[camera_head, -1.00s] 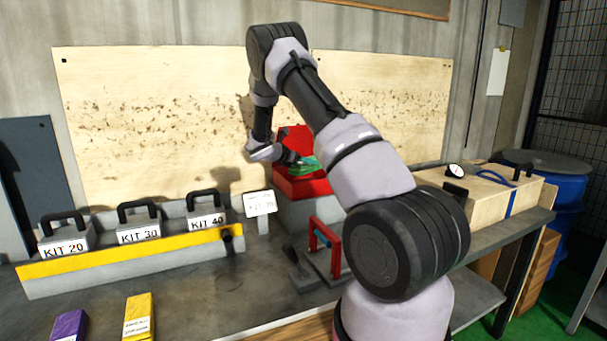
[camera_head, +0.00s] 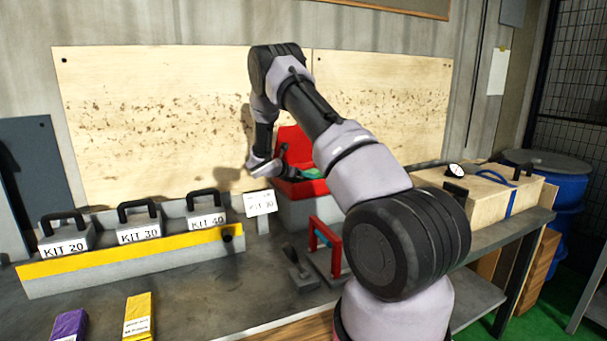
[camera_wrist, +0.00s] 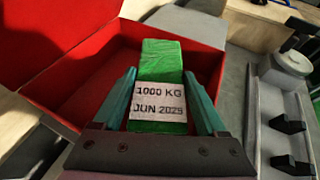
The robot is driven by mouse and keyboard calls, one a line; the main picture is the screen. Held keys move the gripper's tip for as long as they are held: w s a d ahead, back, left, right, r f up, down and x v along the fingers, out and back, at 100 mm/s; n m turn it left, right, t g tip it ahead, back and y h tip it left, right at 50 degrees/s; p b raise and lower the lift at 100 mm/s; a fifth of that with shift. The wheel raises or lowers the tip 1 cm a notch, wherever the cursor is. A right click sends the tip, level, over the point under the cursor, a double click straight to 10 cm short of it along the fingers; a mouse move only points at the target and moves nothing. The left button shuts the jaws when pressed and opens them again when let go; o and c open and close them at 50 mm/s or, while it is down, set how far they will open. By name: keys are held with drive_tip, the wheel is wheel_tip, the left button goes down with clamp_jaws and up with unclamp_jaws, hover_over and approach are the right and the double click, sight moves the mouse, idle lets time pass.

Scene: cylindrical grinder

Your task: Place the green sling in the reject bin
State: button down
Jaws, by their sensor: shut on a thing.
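The green sling (camera_wrist: 160,60) is a flat green pack with a white label reading "1000 KG" and a "JUN" date. My gripper (camera_wrist: 157,88) is shut on it, with one teal finger along each side. The red bin (camera_wrist: 85,80) surrounds the sling in the wrist view. In the head view the red bin (camera_head: 308,188) stands open at the back of the bench, its red lid or back panel raised. My gripper (camera_head: 288,168) is low at its opening, and a little green (camera_head: 313,173) shows there. Whether the sling touches the bin floor, I cannot tell.
A grey rack with a yellow front strip (camera_head: 130,252) holds KIT 20, 30 and 40 blocks left of the bin. A small white sign (camera_head: 261,203) stands between. A red frame (camera_head: 335,245) is in front. Purple (camera_head: 69,325) and yellow (camera_head: 139,315) packs lie front left.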

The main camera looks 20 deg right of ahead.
drive_tip(key=shift+s+f, duration=0.1)
drive_tip(key=shift+f, duration=0.15)
unclamp_jaws()
drive_tip(key=shift+s+f, duration=0.1)
drive_tip(key=shift+f, duration=0.05)
drive_tip(key=shift+r, duration=0.2)
drive_tip(key=r+v, duration=0.1)
drive_tip(key=v, duration=1.1)
drive_tip(key=s+d+r+m+g+y, duration=0.1)
drive_tip(key=s+r+m+g+y, duration=0.35)
drive_tip(key=s+r+m, duration=1.2)
drive_tip(key=s+a+r+m+t+y, duration=0.2)
drive_tip(key=s+a+m+y, duration=0.1)
drive_tip(key=s, duration=0.5)
drive_tip(key=s+a+r+m+t+y, duration=0.2)
drive_tip(key=s+a+r+m+y, duration=0.1)
drive_tip(key=s, duration=0.5)
drive_tip(key=s+a+r+m+t+y, duration=0.2)
drive_tip(key=s+a+r+m+y, duration=0.1)
drive_tip(key=s, duration=0.6)
drive_tip(key=shift+a+m+y, duration=0.35)
drive_tip(key=shift+a+m, duration=0.4)
drive_tip(key=shift+a, duration=0.2)
